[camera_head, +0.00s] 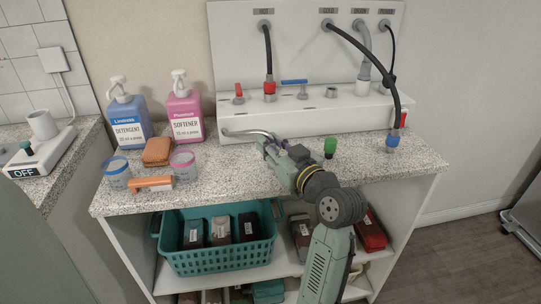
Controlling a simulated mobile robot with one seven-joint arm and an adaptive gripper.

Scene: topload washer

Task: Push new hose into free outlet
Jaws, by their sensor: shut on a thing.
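My gripper (268,141) is low over the speckled counter, in front of the white outlet box (290,116). It is shut on a thin grey hose (240,132), which runs left from the jaws close to the counter top. The exact grip is too small to make out. A black hose (364,52) hangs from the cold port on the back panel; its blue end (393,141) rests at the counter's right, apart from the box. A short open fitting (331,91) on top of the box has no hose on it. A blue lever (294,82) sits left of it.
A red-collared hose (269,82) and a grey drain pipe (362,85) stand in the box. A green-topped piece (330,147) stands right of my gripper. Detergent (130,122), softener (185,116), a brown sponge (157,151) and cups crowd the counter's left.

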